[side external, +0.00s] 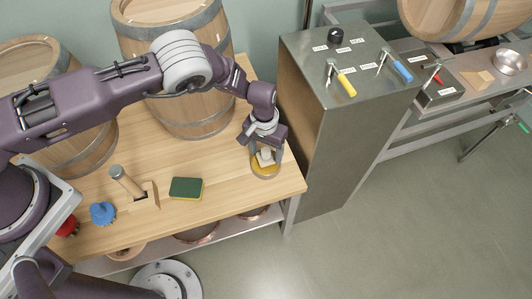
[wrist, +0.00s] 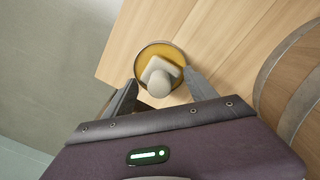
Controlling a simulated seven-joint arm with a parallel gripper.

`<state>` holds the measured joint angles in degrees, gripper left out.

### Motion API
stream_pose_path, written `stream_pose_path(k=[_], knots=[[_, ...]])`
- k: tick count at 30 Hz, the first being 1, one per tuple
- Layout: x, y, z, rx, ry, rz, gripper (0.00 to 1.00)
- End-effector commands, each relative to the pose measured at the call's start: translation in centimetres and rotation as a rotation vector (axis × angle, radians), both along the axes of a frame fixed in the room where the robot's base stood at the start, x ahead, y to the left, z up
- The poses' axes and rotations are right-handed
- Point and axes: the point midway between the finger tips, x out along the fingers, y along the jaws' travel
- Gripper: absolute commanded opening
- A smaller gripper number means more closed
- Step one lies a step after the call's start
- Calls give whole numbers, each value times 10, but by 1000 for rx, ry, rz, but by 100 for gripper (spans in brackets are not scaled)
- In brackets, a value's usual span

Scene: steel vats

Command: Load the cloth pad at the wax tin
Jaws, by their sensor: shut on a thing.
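The wax tin (side external: 266,174) is a round, shallow tin of amber wax near the right end of the wooden bench. It also shows in the wrist view (wrist: 158,48). The cloth pad (side external: 266,160) is pale, with a rounded knob on top, and lies inside the tin's outline; in the wrist view the pad (wrist: 159,68) covers the middle of the wax. My gripper (side external: 264,148) points down over the tin and is shut on the pad's knob. I cannot tell whether the pad's underside touches the wax.
On the bench (side external: 225,205) are a green-and-yellow sponge (side external: 186,188), a wooden block with a handled tool (side external: 125,181) and a blue knobbed item (side external: 102,213). Barrels (side external: 180,100) stand behind. A steel cabinet (side external: 318,125) with levers rises just right of the bench.

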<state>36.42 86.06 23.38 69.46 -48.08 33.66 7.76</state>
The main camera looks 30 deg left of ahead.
Motion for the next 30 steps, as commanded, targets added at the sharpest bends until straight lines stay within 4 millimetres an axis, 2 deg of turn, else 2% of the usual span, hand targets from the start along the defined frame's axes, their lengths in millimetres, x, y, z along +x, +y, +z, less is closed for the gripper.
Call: stream_pose_path(k=[10, 15, 30], knots=[[1, -1, 38, -2, -2, 1, 33], [0, 0, 51, -2, -1, 0, 33], [0, 0, 52, -1, 0, 0, 33]])
